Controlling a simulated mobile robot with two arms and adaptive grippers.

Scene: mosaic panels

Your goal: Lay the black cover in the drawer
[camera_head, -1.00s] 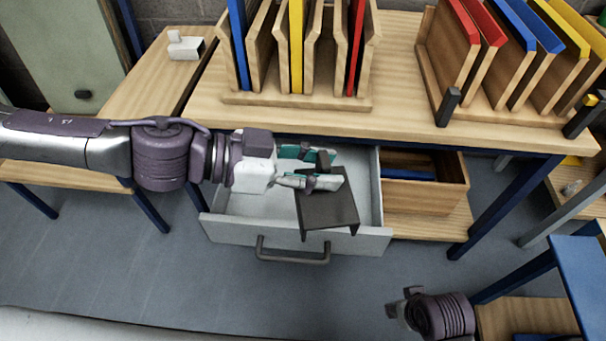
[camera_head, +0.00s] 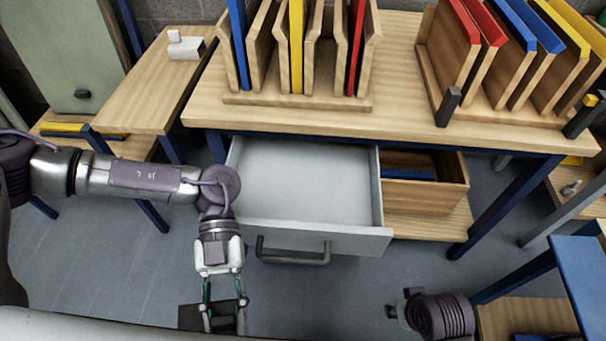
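The black cover (camera_head: 190,317) is low in the head view, in front of the drawer and to its left, outside it. My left gripper (camera_head: 224,312) points toward the bottom of the picture, with its fingers closed around a dark part of the cover. The fingers hide part of the cover. The drawer (camera_head: 300,185) is pulled open under the bench; its pale inside is empty. Its grey handle (camera_head: 293,257) is on the front panel. My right gripper (camera_head: 397,309) is at the lower right, apart from the drawer; its finger opening cannot be made out.
The wooden bench (camera_head: 400,115) overhangs the back of the drawer and carries racks of coloured panels (camera_head: 520,35). A wooden bin (camera_head: 425,195) is right of the drawer. A side table (camera_head: 150,90) stands left. A blue-topped stand (camera_head: 580,275) is at the lower right.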

